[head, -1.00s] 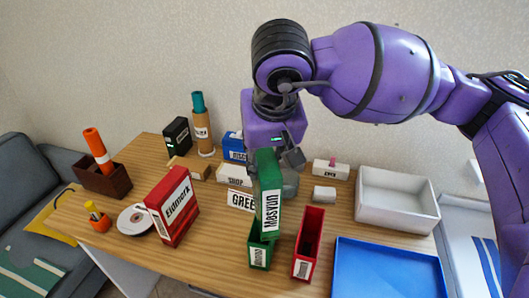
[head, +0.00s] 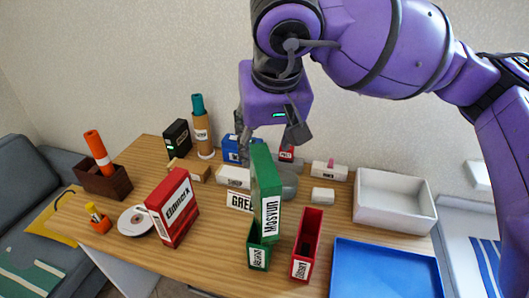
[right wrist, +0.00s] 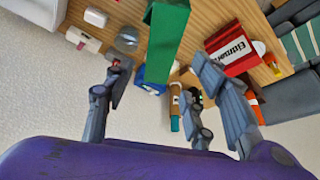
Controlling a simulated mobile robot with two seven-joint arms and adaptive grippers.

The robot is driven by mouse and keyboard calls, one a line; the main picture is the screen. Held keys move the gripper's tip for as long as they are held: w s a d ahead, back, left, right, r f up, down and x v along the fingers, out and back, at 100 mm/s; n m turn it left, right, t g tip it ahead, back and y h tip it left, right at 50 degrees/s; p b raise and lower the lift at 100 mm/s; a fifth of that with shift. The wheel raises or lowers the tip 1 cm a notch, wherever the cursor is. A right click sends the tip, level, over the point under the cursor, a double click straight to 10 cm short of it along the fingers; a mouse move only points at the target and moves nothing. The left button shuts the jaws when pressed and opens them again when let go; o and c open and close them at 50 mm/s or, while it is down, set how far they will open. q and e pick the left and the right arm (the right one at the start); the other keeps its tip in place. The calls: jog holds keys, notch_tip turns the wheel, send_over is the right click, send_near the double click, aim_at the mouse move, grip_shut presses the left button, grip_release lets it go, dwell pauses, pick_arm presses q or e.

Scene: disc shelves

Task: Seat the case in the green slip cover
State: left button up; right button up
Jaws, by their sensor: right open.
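The green case (head: 266,192), with a white lettered label, stands nearly upright, leaning a little. Its lower end meets the mouth of the small green slip cover (head: 259,252), and most of the case stands above it. I cannot tell how deep the case sits. My right gripper (head: 270,137) is open and empty just above and behind the case top. In the right wrist view the case (right wrist: 166,38) lies between the spread fingers (right wrist: 160,72), apart from them. My left gripper is not in view.
A red slip cover (head: 307,245) stands close to the right of the green one. A blue tray (head: 385,270) and a white bin (head: 396,214) are further right. A red case (head: 174,208) stands left. A GREEN sign (head: 238,201) and several boxes are behind.

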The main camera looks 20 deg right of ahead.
jog(key=v, duration=0.7)
dwell(0.3)
